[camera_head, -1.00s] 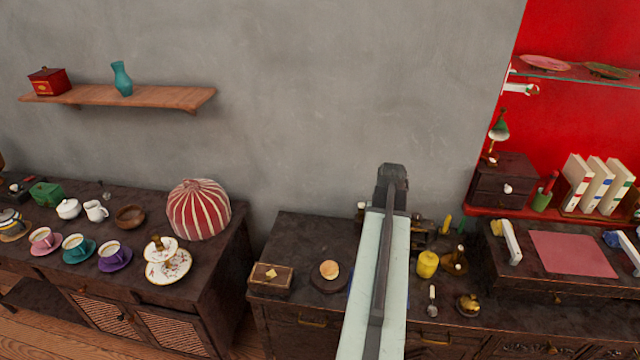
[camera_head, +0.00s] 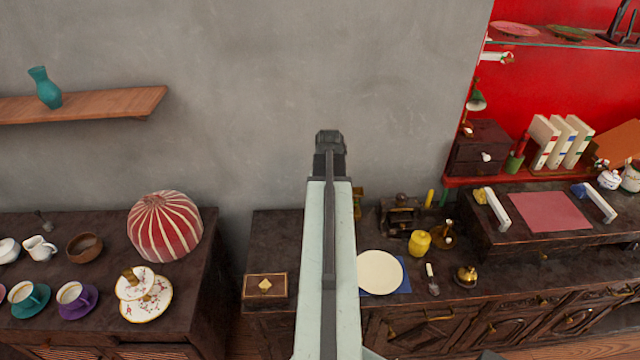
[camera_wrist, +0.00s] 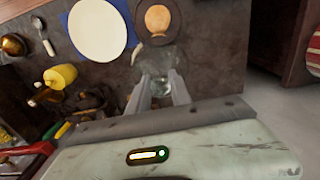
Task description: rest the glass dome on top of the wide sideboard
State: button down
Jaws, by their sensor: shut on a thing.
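My gripper (camera_wrist: 160,92) is shut on a clear glass piece, the glass dome (camera_wrist: 161,84), seen between the fingers in the wrist view. Its outline is faint and I cannot tell its full shape. Beyond it is a round bun (camera_wrist: 158,19) on a dark round board. In the head view my arm hides the gripper, the dome and the bun. A dark sideboard (camera_head: 228,329) with carved doors runs below my arm to the right. Another dark sideboard (camera_head: 205,275) stands at the left. I cannot tell for certain which is the wide one.
The right sideboard bears a small box (camera_head: 265,286), a cream plate (camera_head: 380,272), a yellow pot (camera_head: 419,243) and a brass bell (camera_head: 466,275). The left one bears a red striped dome (camera_head: 165,227), cups and saucers. A shelf (camera_head: 100,105) hangs on the wall.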

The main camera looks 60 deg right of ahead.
jog(key=w+d, duration=0.6)
jog(key=d, duration=0.2)
jog(key=shift+f, duration=0.15)
notch_tip(320, 180, down, 9)
jog(key=b, duration=0.8)
jog(key=shift+r+b, duration=0.2)
jog(key=shift+b, duration=0.2)
jog(key=shift+f+b, duration=0.55)
jog(key=shift+b, duration=0.05)
jog(key=c, duration=0.6)
grip_release()
jog(key=shift+r, duration=0.1)
jog(key=shift+r+p, duration=2.9)
jog(key=shift+p, duration=0.15)
